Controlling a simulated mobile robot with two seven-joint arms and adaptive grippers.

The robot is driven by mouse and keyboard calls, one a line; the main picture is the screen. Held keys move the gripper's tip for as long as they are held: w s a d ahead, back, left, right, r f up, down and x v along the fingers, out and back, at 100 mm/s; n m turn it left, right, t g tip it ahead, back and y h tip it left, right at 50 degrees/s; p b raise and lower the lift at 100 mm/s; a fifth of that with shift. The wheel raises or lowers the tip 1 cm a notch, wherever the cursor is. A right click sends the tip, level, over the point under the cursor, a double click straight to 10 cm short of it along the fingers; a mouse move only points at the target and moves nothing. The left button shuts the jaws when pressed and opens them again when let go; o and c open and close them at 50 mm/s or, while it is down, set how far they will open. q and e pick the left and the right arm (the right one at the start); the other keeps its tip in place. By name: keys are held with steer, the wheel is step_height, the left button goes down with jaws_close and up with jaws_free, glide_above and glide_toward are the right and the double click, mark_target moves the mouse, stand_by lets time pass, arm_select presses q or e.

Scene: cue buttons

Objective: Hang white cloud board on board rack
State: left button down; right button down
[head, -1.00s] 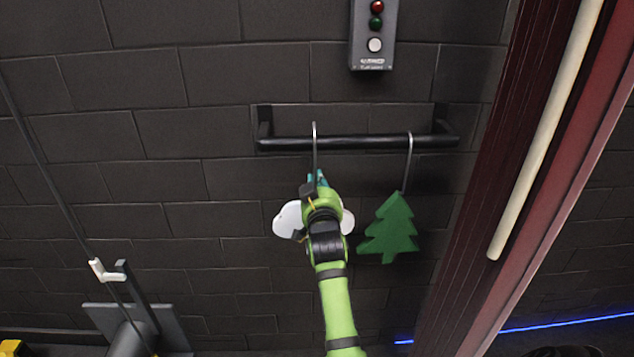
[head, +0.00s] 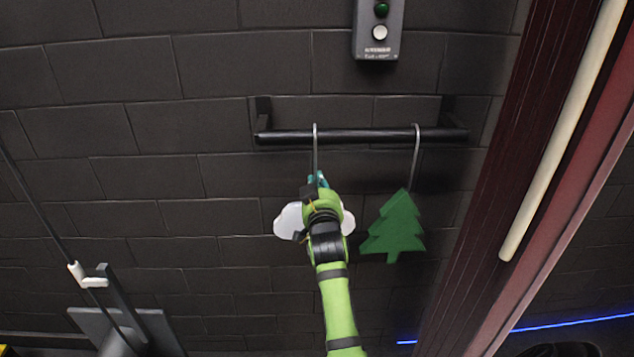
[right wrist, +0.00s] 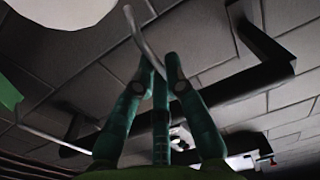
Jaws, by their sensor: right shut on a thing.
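The white cloud board (head: 288,221) is in the middle of the head view, partly hidden behind my right arm. Its thin grey hook (head: 315,150) rises in front of the black bar of the board rack (head: 370,136), with its tip above the bar. I cannot tell whether the hook sits over the bar or only in front of it. My right gripper (head: 318,180) is shut on the hook's stem below the bar. In the right wrist view the fingers (right wrist: 160,70) pinch the grey stem, and the white board (right wrist: 65,10) shows at upper left. My left gripper is not in view.
A green tree board (head: 394,226) hangs by its hook from the rack, right of the cloud board. A grey button box (head: 379,30) is on the dark brick wall above the rack. A dark red post with a pale tube (head: 560,140) stands at right. A white handle (head: 88,276) is at lower left.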

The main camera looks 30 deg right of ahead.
steer(key=shift+d+r, duration=0.1)
steer(key=shift+r, duration=0.05)
steer(key=c, duration=1.2)
jaws_free()
steer(key=o, duration=0.4)
steer(key=shift+f, duration=0.2)
steer(key=shift+c, duration=0.2)
steer(key=shift+s+r, duration=0.1)
steer(key=shift+s, duration=0.05)
